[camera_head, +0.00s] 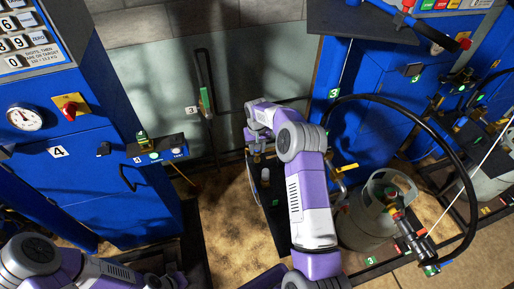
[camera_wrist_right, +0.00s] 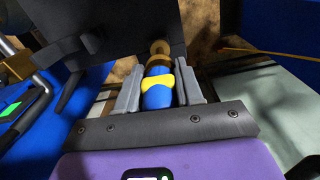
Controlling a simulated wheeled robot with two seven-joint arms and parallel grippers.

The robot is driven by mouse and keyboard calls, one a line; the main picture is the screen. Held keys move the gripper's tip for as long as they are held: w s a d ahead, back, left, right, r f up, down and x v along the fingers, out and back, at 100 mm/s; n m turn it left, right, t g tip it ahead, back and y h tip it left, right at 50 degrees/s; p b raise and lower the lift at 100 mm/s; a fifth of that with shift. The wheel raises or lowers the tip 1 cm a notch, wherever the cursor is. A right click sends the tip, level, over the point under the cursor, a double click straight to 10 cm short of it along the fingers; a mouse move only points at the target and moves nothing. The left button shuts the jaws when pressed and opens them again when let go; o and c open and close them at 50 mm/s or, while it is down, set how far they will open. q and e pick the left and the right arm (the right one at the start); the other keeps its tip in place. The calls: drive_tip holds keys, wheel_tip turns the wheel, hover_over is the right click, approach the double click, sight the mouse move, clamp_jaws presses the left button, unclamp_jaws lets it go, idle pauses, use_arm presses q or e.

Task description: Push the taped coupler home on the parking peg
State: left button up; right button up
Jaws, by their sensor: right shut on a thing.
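The coupler (camera_wrist_right: 157,98) is blue with a band of yellow tape around it, seen in the right wrist view. My right gripper (camera_wrist_right: 160,86) is shut on it, with one grey finger along each side. A brass-coloured round end (camera_wrist_right: 160,47) shows just beyond the coupler, against a dark panel. Whether it is the parking peg or the coupler's nose, and any gap there, I cannot tell. In the head view my right gripper (camera_head: 254,138) is at the dark stand, and the coupler is hidden there. My left arm is at the bottom left, its fingers not clearly visible.
A blue cabinet (camera_head: 95,165) with gauge and keypad stands left, another blue cabinet (camera_head: 375,110) right. A grey gas cylinder (camera_head: 365,225) stands right of my right arm, with a black hose (camera_head: 455,150) looping above it. Bare floor (camera_head: 235,230) shows left of that arm.

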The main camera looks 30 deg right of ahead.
sight(257, 156)
drive_tip(key=shift+f+b, duration=1.3)
drive_tip(key=shift+f, duration=0.75)
drive_tip(key=o, duration=1.2)
drive_tip(key=shift+c, duration=0.2)
wheel_tip(257, 156, up, 8)
drive_tip(key=shift+f+p, duration=0.2)
drive_tip(key=shift+p, duration=0.55)
